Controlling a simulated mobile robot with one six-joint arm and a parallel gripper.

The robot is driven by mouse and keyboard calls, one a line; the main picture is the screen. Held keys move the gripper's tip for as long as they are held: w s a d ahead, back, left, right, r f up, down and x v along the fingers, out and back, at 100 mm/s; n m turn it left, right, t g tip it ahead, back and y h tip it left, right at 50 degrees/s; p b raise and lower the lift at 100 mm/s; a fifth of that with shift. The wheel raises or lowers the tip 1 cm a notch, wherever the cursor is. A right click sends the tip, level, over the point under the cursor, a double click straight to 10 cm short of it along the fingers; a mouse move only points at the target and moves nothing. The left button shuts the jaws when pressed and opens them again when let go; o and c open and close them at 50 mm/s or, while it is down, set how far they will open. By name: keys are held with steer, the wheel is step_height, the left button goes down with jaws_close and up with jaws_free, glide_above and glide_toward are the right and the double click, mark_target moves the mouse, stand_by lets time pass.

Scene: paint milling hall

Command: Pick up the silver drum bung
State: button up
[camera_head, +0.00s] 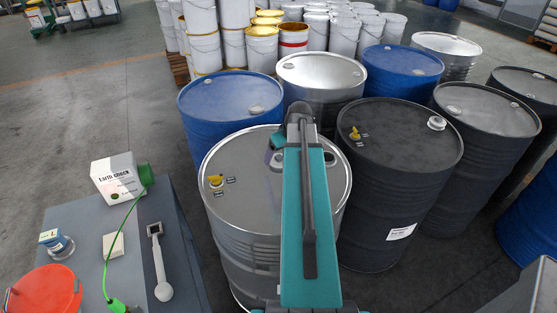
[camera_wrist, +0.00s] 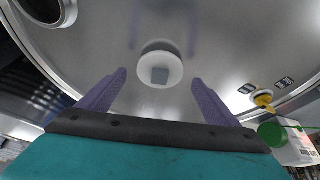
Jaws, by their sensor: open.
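The bung (camera_wrist: 160,70), a pale round cap with a grey square centre, sits on the lid of the silver drum (camera_head: 235,150). In the wrist view it lies between and just beyond the fingertips of my gripper (camera_wrist: 159,78). The two purple fingers are spread apart, with nothing between them. I cannot tell the height of the fingertips above the lid. In the head view my arm reaches over the drum and hides most of the gripper. A pale part of the bung (camera_head: 275,160) shows beside the arm.
A yellow tap (camera_head: 215,180) stands on the silver lid; it also shows in the wrist view (camera_wrist: 263,98). A black drum (camera_head: 400,145) and a blue drum (camera_head: 225,95) stand close by. A grey table (camera_head: 185,250) with a white carton (camera_head: 118,178) is at left.

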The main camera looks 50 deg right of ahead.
steer(key=shift+x, duration=1.1)
steer(key=c, duration=1.1)
